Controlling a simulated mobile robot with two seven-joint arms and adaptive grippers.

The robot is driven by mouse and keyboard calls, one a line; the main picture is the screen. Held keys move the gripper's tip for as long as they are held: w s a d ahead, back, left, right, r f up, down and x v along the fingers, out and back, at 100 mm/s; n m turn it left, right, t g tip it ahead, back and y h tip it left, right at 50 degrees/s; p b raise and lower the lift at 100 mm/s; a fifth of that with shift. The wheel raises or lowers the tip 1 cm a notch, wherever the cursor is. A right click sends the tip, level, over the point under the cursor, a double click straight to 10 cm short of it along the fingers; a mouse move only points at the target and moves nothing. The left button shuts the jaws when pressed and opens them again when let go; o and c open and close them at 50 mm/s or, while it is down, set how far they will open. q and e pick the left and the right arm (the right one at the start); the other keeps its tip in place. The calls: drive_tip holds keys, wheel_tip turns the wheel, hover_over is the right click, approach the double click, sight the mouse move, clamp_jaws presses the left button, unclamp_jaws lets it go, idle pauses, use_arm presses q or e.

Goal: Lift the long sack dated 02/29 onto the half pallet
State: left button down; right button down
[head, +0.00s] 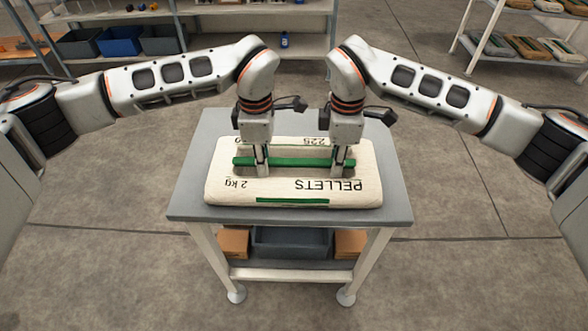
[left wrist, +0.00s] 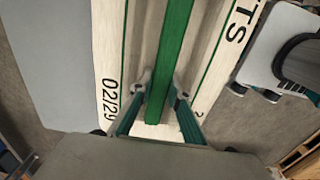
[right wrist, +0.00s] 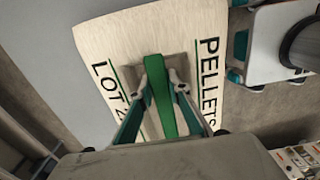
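The long sack (head: 275,190), cream with green stripes and "PELLETS" print, lies flat on a grey table. Its date 02/29 shows in the left wrist view (left wrist: 108,100). A green grip bar (head: 294,162) runs along its top. My left gripper (head: 262,168) points down at the bar's left part, its fingers closed against both sides. My right gripper (head: 341,168) does the same at the bar's right part. The bar also shows between the fingers in the right wrist view (right wrist: 160,95). The sack appears to rest on the table.
The grey table (head: 190,205) has a lower shelf with a dark bin (head: 290,242) and cardboard boxes (head: 234,243). Shelving with blue and dark bins (head: 120,40) stands at the back left. A rack with sacks (head: 530,47) stands at the back right. Floor around the table is clear.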

use_arm(q)
drive_tip(key=shift+w+r, duration=0.1)
drive_tip(key=shift+r, duration=0.2)
use_arm(e)
drive_tip(key=shift+w+r, duration=0.1)
drive_tip(key=shift+r, duration=0.15)
